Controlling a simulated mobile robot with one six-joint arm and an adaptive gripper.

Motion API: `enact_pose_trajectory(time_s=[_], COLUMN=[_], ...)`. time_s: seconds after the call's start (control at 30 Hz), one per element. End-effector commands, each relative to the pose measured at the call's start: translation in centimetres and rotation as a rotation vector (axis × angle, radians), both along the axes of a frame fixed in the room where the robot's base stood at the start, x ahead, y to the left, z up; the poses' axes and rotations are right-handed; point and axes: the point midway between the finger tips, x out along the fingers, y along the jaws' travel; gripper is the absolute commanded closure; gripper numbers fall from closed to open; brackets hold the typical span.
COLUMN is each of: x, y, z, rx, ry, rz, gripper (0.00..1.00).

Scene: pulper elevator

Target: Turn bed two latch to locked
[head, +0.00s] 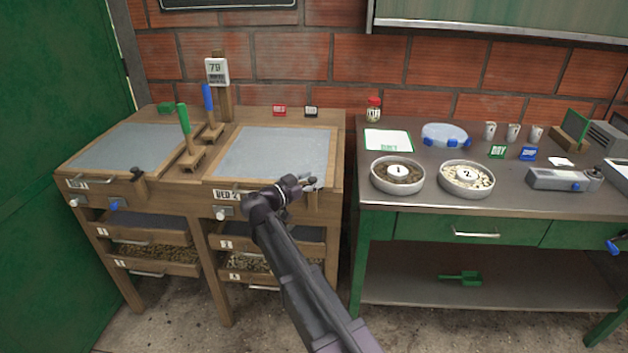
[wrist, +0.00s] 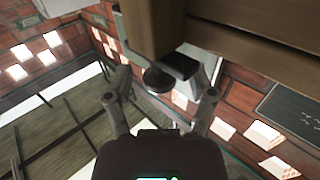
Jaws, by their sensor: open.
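Bed two is the right-hand wooden bed (head: 275,155) of the bench, with a "BED 2" label (head: 227,194) on its front. My gripper (head: 308,184) is at the right end of that front edge and hides part of the area. In the wrist view my gripper (wrist: 162,88) is open, with one finger on each side of a dark latch piece (wrist: 160,78) below a wooden edge. I cannot tell whether the fingers touch it. The latch's exact angle is unclear. A similar dark latch (head: 137,173) is on bed one's front.
Drawers (head: 150,260) sit under the beds. A green workbench (head: 470,230) with bowls stands at the right. A brick wall is behind.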

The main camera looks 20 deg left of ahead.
Motion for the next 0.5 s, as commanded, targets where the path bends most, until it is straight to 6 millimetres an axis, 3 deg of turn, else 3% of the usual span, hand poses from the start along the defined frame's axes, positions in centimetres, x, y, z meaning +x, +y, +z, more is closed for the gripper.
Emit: enact_pose_trajectory(time_s=[0.3, 0.5], x=[0.11, 0.10], y=[-0.07, -0.07], z=[0.00, 0.00], rx=[0.000, 0.000], ry=[0.000, 0.000], rz=[0.000, 0.000], gripper=[0.29, 0.88])
